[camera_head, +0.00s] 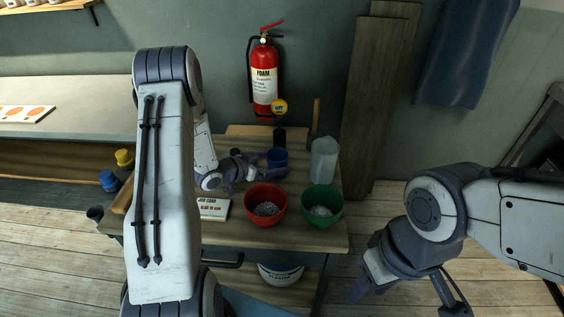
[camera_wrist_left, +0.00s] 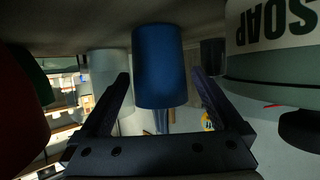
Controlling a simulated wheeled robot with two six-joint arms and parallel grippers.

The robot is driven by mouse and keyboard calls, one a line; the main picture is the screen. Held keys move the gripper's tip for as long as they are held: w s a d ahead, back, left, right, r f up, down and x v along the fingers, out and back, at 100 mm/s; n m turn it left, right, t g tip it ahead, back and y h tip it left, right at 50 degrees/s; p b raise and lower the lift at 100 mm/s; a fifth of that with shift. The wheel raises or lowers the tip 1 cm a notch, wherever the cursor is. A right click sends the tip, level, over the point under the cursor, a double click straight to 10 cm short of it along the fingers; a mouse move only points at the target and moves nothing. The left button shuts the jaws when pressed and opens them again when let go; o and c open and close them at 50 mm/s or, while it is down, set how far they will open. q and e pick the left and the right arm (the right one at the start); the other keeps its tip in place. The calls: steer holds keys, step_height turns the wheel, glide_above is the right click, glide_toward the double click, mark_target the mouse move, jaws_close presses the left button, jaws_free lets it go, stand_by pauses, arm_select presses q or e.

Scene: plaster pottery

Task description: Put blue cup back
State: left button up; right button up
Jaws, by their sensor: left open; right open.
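The blue cup (camera_head: 278,158) stands near the back of the small wooden table. My left gripper (camera_head: 262,167) is open and low over the table, just left of the cup. In the left wrist view, which looks upside down, the blue cup (camera_wrist_left: 159,62) shows between the two spread fingers, one on each side. I cannot tell whether either finger touches it. My right gripper (camera_head: 370,285) hangs open and empty in front of the table, to its right.
A red bowl (camera_head: 265,216) and a green bowl (camera_head: 321,215) stand in front of the cup. A pale translucent container (camera_head: 324,160) is right of it. A dark holder (camera_head: 279,137) is behind it. A job card (camera_head: 213,208) lies at the left. A bucket (camera_head: 281,275) is below.

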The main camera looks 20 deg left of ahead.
arm_select(q)
steer(key=v, duration=0.7)
steer(key=shift+s+a+r, duration=0.1)
steer(key=shift+s, duration=0.1)
